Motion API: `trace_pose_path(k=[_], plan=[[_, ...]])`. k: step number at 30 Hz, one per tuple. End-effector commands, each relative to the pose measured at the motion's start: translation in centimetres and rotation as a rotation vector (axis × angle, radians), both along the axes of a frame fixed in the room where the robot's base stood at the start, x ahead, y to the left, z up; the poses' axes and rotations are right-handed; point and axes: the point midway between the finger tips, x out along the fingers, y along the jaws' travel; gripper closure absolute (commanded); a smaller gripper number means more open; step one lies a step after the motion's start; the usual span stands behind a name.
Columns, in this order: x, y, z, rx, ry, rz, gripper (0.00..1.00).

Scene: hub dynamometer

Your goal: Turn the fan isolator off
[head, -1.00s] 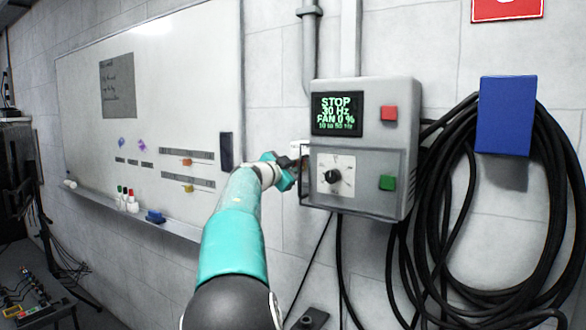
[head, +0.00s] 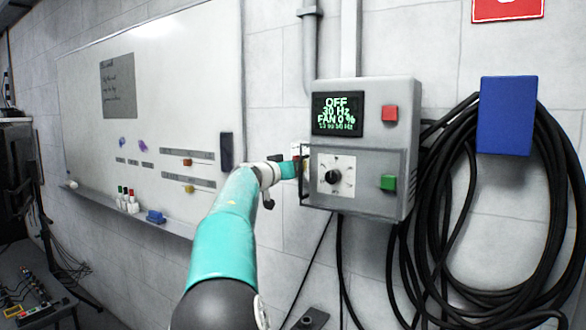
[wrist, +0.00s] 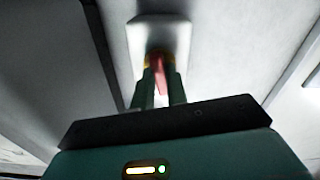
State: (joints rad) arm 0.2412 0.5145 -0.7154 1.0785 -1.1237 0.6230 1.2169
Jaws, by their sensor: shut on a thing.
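The fan isolator (wrist: 176,38) is a pale box on the wall in the wrist view, with a yellow plate and a red handle (wrist: 158,76). My gripper (wrist: 159,92) is shut on the red handle, one finger on each side. In the head view my gripper (head: 303,167) is at the left side of the grey control box, and most of the isolator is hidden. The display (head: 337,114) on the control box reads OFF, 30 Hz, FAN 0 %.
The grey control box (head: 362,88) has a black dial (head: 333,177), a red button (head: 389,114), a green button (head: 387,183) and a frame projecting at its left. Coiled black cables and a blue box (head: 506,115) are at right. A whiteboard (head: 190,80) is at left.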

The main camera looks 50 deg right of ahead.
Motion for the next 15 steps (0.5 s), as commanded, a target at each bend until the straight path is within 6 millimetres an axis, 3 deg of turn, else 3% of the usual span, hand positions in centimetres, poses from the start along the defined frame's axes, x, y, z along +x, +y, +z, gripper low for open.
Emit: trace_pose_path(k=[15], plan=[[0.12,0.03,-0.08,-0.04,0.437,0.0,1.0]])
